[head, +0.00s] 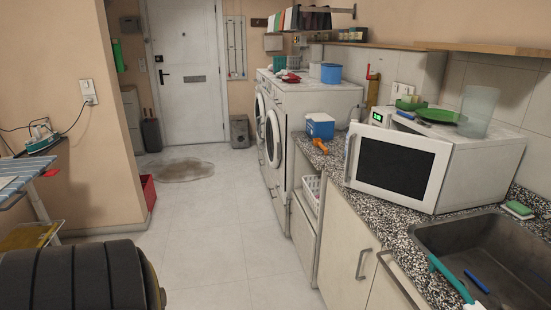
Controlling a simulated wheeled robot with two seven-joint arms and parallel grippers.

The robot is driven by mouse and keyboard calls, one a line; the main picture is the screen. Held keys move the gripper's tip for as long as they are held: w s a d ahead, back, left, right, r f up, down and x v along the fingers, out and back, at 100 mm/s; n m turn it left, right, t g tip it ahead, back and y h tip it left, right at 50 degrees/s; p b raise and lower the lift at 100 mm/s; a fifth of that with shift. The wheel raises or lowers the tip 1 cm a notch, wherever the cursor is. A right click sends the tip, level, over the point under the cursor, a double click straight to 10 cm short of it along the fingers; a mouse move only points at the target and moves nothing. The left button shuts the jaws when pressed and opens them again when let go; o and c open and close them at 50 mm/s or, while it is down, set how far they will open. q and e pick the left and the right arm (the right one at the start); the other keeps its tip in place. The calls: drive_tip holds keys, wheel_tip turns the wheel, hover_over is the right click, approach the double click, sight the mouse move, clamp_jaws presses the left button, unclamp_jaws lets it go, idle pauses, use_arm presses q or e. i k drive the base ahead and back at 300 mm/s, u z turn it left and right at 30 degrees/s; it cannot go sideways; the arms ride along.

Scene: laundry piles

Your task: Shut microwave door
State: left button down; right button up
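The white microwave (488,160) stands on the speckled counter at the right in the head view. Its door (400,167) has a dark window and a white upright handle (350,157) on its left edge. The door appears to stand ajar, angled away from the body, with a lit green display (377,117) showing behind its upper left. The inside is hidden behind the door, and the exact opening angle is hard to tell. Neither of my grippers is in view.
Green dishes (412,104) and a clear container (478,112) sit on the microwave. A blue-and-white box (320,126) and orange object (319,145) lie left on the counter. A sink (500,250) is in front. The floor (235,240) left of the cabinets is mostly clear.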

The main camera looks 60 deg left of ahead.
sight(406, 170)
drive_tip(key=z, duration=0.15)
drive_tip(key=k, duration=0.4)
drive_tip(key=u, duration=1.75)
drive_tip(key=i, duration=1.2)
drive_tip(key=z, duration=0.8)
drive_tip(key=i, duration=0.75)
drive_tip(key=z, duration=0.8)
